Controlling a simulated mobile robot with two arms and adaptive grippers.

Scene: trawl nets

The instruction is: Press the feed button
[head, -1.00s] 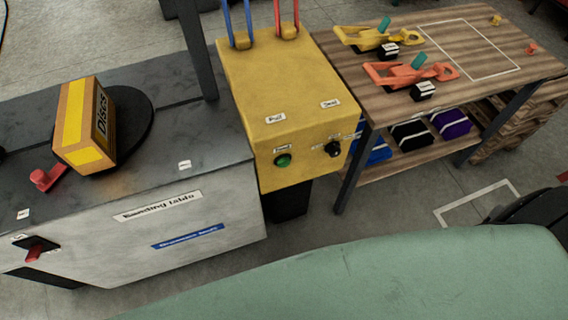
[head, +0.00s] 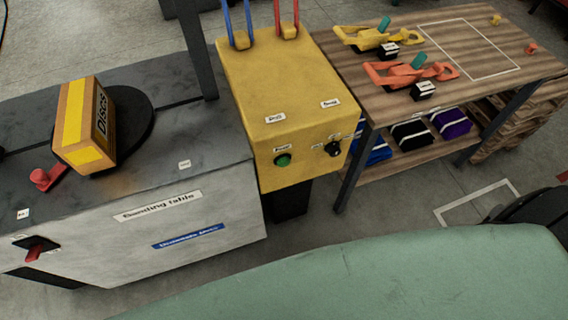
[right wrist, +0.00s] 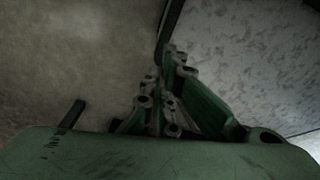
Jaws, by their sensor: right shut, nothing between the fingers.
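The feed button (head: 283,160) is a round green button in a dark ring. It sits on the front face of the yellow box (head: 290,90) in the head view, under a small white label. A black knob (head: 333,149) is to its right on the same face. My right gripper (right wrist: 166,62) shows in the right wrist view, its green fingers shut with nothing between them. It points towards a grey floor and a lighter panel; the button is not visible there. Neither gripper shows in the head view.
A wooden bench (head: 500,55) with yellow and orange tools stands right. Open floor lies in front of the bench.

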